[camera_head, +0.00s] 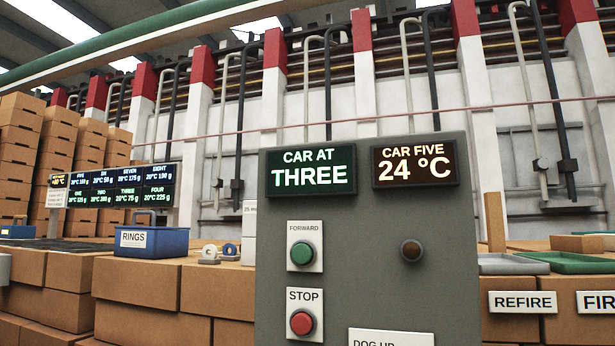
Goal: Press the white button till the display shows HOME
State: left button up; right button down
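A grey control panel (370,245) stands upright in front of me. Its left display (310,169) reads CAR AT THREE in pale letters on dark green. A green button (302,253) sits under the label FORWARD. A red button (302,322) sits under STOP. A dark brown round lamp or knob (411,250) is at the right. A white plate (391,338) reading DOG UP is cut off by the bottom edge. No white button shows in this view. Neither gripper is in view.
At left are a blue RINGS box (152,241), small ring pieces (209,253) and a multi-part display board (122,186).

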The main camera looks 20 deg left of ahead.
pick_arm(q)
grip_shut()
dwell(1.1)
